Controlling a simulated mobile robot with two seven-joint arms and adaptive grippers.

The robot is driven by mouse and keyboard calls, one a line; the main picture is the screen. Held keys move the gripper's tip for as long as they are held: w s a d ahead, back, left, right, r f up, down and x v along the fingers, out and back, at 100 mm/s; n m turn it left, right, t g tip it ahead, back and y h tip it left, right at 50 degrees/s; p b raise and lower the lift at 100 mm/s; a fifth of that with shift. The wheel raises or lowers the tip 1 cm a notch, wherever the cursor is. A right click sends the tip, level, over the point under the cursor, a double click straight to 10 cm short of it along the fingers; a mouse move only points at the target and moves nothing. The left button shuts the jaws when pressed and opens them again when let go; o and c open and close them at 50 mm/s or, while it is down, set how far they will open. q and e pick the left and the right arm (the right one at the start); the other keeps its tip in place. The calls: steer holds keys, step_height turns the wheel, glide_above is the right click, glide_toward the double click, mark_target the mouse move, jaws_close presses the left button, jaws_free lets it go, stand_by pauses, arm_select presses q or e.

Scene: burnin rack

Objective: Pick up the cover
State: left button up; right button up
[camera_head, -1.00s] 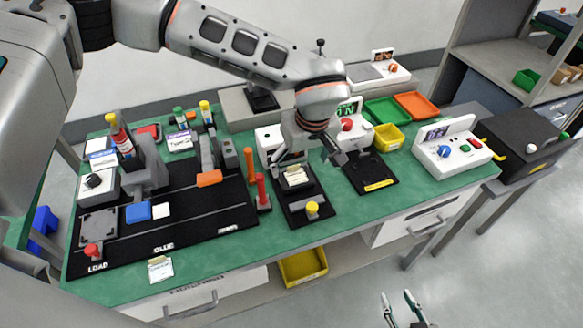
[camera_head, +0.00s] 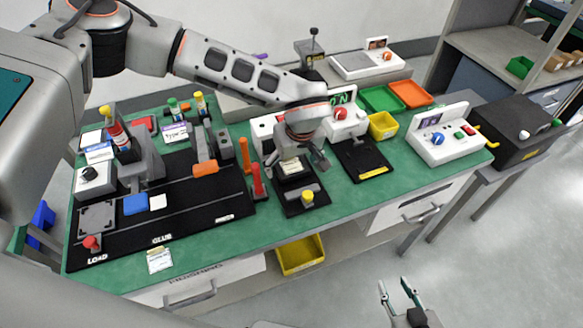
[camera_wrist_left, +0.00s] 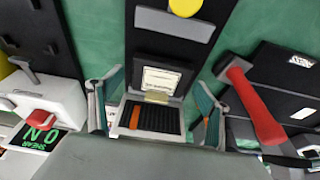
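I cannot tell for certain which piece is the cover. A black square piece with a white label (camera_head: 292,167) sits in the black fixture with the yellow knob; it also shows in the left wrist view (camera_wrist_left: 160,80). In the wrist view, a ribbed dark part with an orange strip (camera_wrist_left: 150,118) lies just below it. My left gripper (camera_head: 297,163) is low over this fixture with its fingers spread, one on each side of the ribbed part (camera_wrist_left: 155,110); contact is not clear. My right gripper (camera_head: 401,296) is open and empty, in front of the table.
A white box with a red button and green display (camera_head: 346,120) and another black fixture (camera_head: 363,160) are to the right. The green table front (camera_head: 215,258) is mostly clear.

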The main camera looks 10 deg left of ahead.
arm_select(q)
steer(key=c, duration=1)
steer(key=shift+r, duration=0.1)
